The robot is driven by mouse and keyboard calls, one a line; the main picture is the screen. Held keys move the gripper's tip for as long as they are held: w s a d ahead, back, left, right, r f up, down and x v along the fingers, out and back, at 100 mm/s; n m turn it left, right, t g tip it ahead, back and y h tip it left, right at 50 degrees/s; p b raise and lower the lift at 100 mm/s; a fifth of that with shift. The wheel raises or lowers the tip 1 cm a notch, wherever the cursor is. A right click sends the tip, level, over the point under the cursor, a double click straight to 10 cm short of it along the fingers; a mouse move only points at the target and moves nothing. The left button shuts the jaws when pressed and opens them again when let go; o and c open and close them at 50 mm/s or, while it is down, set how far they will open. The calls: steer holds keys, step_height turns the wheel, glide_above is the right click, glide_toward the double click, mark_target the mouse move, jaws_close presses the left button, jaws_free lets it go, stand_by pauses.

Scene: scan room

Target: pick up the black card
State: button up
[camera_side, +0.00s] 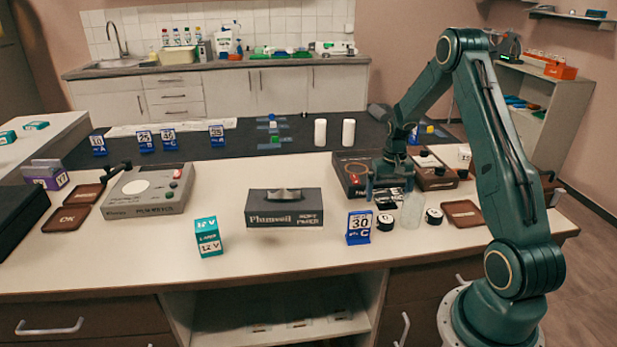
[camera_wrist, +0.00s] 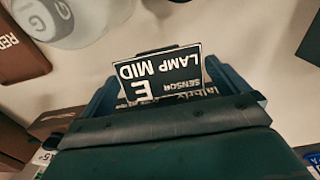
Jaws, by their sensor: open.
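The black card (camera_wrist: 160,68) has a thin white edge and white lettering, "LAMP MID", "SENSOR" and "E", upside down in the wrist view. It lies between the two blue fingers of my gripper (camera_wrist: 158,88), and the gripper body hides its lower part. In the side view, my gripper (camera_side: 388,184) points down at the right part of the counter, fingers apart. A small dark card with white marks (camera_side: 394,196) shows just below and between them. The gripper is open; whether a finger touches the card cannot be told.
A clear jar (camera_side: 411,212), a blue-framed "30 C" sign (camera_side: 359,228) and round black-and-white pieces (camera_side: 385,221) stand close in front of the gripper. A dark box (camera_side: 350,172) is just left, a brown device (camera_side: 432,172) right. The counter's front edge is mostly clear.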

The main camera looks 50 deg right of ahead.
steer(key=shift+f, duration=1)
steer(key=shift+c, duration=0.4)
steer(key=c, duration=0.7)
